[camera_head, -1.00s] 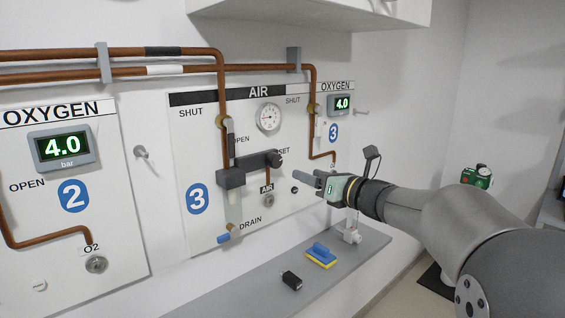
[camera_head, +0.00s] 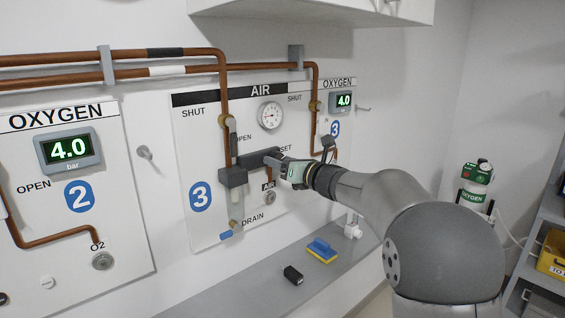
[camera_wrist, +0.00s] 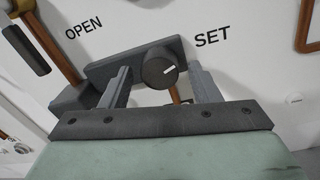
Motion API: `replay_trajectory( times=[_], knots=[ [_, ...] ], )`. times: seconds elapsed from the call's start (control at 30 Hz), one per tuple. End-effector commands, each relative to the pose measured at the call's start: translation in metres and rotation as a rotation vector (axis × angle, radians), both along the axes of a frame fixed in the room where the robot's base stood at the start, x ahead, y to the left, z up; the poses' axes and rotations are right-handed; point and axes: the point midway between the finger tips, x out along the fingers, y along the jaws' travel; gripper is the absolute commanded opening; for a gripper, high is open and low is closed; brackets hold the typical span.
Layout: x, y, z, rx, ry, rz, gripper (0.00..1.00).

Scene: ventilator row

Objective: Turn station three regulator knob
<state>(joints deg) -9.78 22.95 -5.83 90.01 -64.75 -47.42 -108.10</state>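The station three regulator knob is a dark round knob (camera_wrist: 160,69) with a white mark, on a dark grey regulator body (camera_wrist: 108,66) beside the word SET. In the wrist view my gripper (camera_wrist: 158,80) is open, with one finger on each side of the knob. A gap shows between each finger and the knob, though I cannot tell how far the fingertips reach along it. In the head view my gripper (camera_head: 284,166) is at the right end of the regulator body (camera_head: 250,165) and hides the knob. The blue 3 label (camera_head: 200,195) is at lower left.
A pressure gauge (camera_head: 271,115) sits above the regulator, and copper pipes run along the wall.

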Motion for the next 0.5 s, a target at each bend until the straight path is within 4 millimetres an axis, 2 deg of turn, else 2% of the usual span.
replay_trajectory(
  times=[0.03,0.13,0.5],
  knots=[
    [-0.0001,-0.0002,0.0001,0.000,0.000,0.000,0.42],
    [-0.0001,-0.0003,0.0001,0.000,0.000,0.000,0.14],
    [-0.0004,-0.0005,-0.0005,0.029,0.027,0.001,0.14]
  ],
)
